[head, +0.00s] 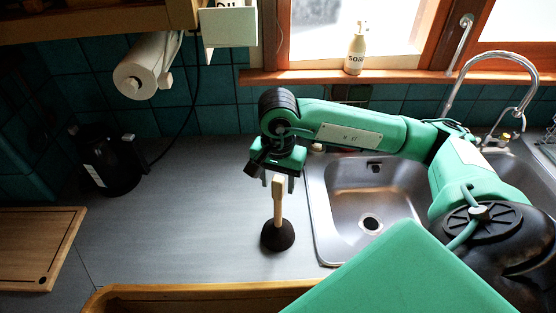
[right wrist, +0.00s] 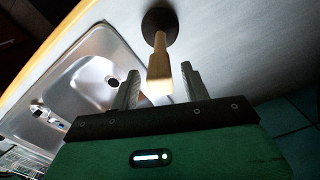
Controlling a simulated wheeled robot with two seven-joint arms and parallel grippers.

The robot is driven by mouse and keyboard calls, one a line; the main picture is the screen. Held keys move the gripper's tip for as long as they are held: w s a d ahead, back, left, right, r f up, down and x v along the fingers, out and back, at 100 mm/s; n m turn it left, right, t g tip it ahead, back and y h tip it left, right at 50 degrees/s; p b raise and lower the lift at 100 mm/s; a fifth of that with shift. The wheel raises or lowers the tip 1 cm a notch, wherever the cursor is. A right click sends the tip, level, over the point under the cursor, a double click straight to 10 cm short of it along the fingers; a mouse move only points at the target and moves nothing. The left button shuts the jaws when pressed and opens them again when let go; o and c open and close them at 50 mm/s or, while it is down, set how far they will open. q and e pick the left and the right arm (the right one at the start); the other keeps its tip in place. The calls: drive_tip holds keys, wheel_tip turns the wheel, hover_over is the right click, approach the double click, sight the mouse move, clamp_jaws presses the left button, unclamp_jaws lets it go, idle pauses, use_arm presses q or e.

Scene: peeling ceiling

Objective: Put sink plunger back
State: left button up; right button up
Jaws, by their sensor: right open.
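The sink plunger (head: 278,230) stands upright on the grey counter, just left of the sink, with a dark rubber cup and a pale wooden handle. My right gripper (head: 279,176) is directly above it, pointing down, with the top of the handle at its fingertips. In the right wrist view, the plunger's handle (right wrist: 161,62) reaches toward the space between the two fingers of the open gripper (right wrist: 160,82). The fingers stand apart on either side of the handle and do not appear to grip it. My left gripper is not in view.
The steel sink (head: 325,215) lies to the right, with a curved faucet (head: 500,58) behind it. A black kettle (head: 108,160) and a cutting board (head: 35,240) are at the left. A soap bottle (head: 356,50) stands on the windowsill. The counter left of the plunger is clear.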

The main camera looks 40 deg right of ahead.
wheel_tip(320, 180, up, 10)
drive_tip(key=b, duration=0.3)
drive_tip(key=shift+r, duration=0.1)
drive_tip(key=shift+r+b, duration=0.3)
drive_tip(key=shift+r, duration=0.6)
